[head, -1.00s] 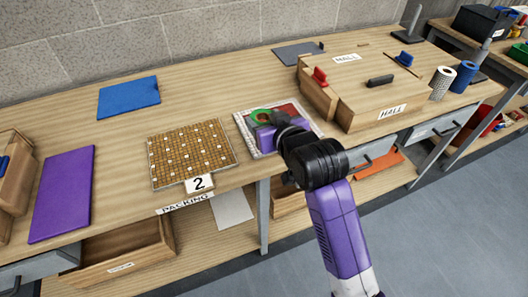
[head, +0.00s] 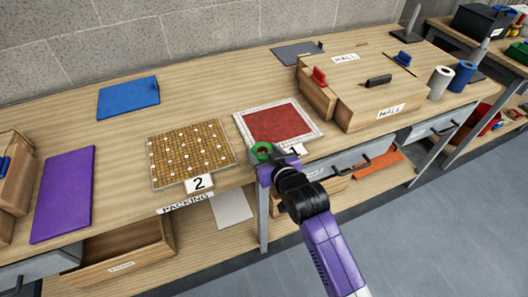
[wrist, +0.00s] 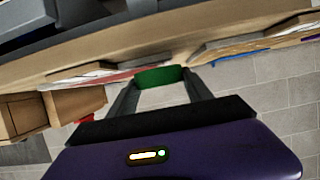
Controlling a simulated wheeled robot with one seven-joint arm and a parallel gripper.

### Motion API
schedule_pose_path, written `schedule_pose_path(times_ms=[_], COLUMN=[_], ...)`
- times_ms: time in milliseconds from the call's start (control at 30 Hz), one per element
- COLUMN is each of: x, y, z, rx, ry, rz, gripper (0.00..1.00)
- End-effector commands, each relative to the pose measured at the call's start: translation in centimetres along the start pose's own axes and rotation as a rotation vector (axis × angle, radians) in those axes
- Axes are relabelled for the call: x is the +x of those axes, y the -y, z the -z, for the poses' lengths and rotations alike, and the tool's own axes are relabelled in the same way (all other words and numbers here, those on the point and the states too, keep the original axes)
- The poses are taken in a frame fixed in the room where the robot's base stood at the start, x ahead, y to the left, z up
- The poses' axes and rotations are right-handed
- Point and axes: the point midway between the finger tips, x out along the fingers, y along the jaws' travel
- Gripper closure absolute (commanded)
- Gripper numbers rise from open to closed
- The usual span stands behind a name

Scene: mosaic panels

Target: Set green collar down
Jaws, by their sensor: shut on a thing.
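The green collar (head: 262,149) is a ring held at the tip of my gripper (head: 265,155). In the head view it shows by the bench's front edge, between the tan mosaic panel and the red one. In the wrist view the collar (wrist: 160,77) sits between the two dark fingers, which are shut on it. It looks held above the bench top, but its exact height cannot be told. My purple arm comes in from the lower right.
The red mosaic panel (head: 275,124) with a white border lies just behind my gripper. The tan mosaic panel (head: 222,159) marked 2 lies left. A wooden box (head: 362,100) labelled HALL stands right. A blue sheet (head: 128,97) and a purple sheet (head: 62,195) lie further left.

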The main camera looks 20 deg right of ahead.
Motion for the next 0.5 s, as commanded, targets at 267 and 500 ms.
schedule_pose_path(times_ms=[267,500], x=[0.16,0.4], y=[0.0,0.0], z=[-0.32,-0.92], rx=[0.0,0.0], ry=[-0.001,-0.001], rz=[0.0,0.0], gripper=[0.82,0.82])
